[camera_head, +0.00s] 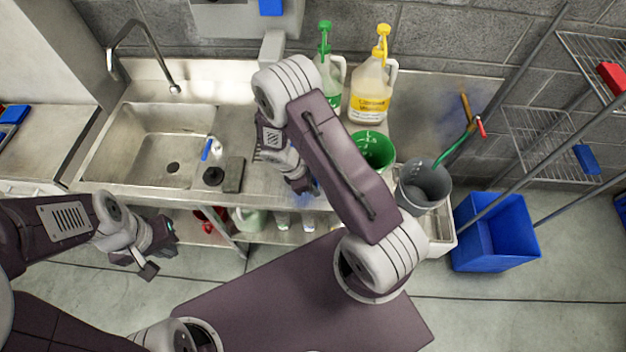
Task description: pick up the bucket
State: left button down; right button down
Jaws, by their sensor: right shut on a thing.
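A green bucket (374,151) stands on the steel counter, partly hidden behind my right arm. My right gripper (303,187) is left of the buckets at the counter's front edge, pointing down. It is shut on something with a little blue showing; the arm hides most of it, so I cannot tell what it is. My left gripper (160,246) hangs in front of the sink, its fingers apart and empty.
A sink (155,147) is on the left, with a dark block (234,174) beside it. Two jugs, one green-topped (330,75) and one yellow-topped (371,88), stand behind the green bucket. A blue bin (496,232) and wire shelves (548,145) are at right.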

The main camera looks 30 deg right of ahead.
jog(key=s+r+b, duration=0.2)
jog(key=s+r, duration=0.9)
jog(key=shift+s+a, duration=0.3)
dwell(0.5)
